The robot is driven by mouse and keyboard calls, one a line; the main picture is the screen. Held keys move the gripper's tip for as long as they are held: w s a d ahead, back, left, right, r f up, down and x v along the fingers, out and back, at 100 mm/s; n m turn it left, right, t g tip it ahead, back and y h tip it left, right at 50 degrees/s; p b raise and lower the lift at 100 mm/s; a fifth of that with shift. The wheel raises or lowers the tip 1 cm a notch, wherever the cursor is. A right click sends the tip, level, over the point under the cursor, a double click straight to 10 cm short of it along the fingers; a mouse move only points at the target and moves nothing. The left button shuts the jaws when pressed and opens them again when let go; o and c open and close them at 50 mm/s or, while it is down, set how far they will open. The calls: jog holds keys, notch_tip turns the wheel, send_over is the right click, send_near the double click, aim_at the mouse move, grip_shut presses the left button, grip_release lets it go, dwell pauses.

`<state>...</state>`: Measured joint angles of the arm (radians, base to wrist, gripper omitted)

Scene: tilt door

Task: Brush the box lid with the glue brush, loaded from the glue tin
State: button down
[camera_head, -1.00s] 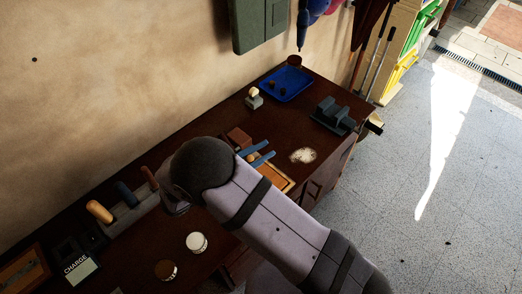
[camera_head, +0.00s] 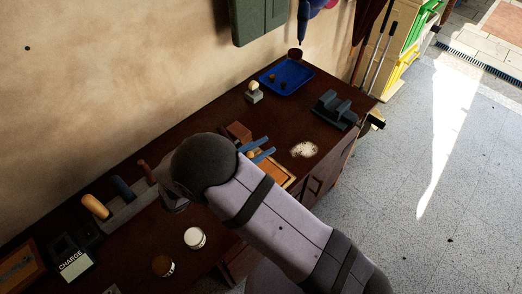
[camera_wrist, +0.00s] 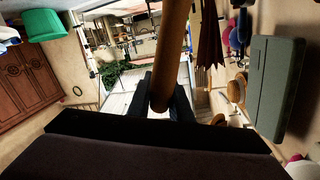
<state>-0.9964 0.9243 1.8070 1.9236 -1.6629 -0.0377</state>
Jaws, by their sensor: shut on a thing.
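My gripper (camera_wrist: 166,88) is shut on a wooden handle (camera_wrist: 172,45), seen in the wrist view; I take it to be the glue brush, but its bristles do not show. In the head view my arm hides the fingers. A reddish-brown handle end (camera_head: 147,169) shows just left of my wrist. Two small tins stand at the front of the bench, a white-topped one (camera_head: 195,238) and a brown-topped one (camera_head: 163,265); I cannot tell which is the glue tin. An orange-brown wooden panel (camera_head: 280,180), possibly the box lid, lies partly hidden behind my arm.
A tool rack (camera_head: 130,211) holds orange and blue handles left of my wrist. A blue tray (camera_head: 287,81), a dark grey stand (camera_head: 336,110) and a pale patch (camera_head: 304,149) lie further right. A green cabinet (camera_head: 260,18) hangs on the wall.

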jog(key=shift+f+b, duration=2.75)
jog(key=shift+f, duration=0.8)
jog(key=shift+w+a+f+x, duration=0.2)
jog(key=shift+w+a+x, duration=0.35)
jog(key=shift+x, duration=4.35)
jog(key=shift+s+d+f+v, duration=0.3)
jog(key=shift+s+d+v, duration=0.25)
jog(key=shift+v, duration=4.3)
notch_tip(320, 180, up, 8)
jog(key=p, duration=0.5)
jog(key=shift+p, duration=0.3)
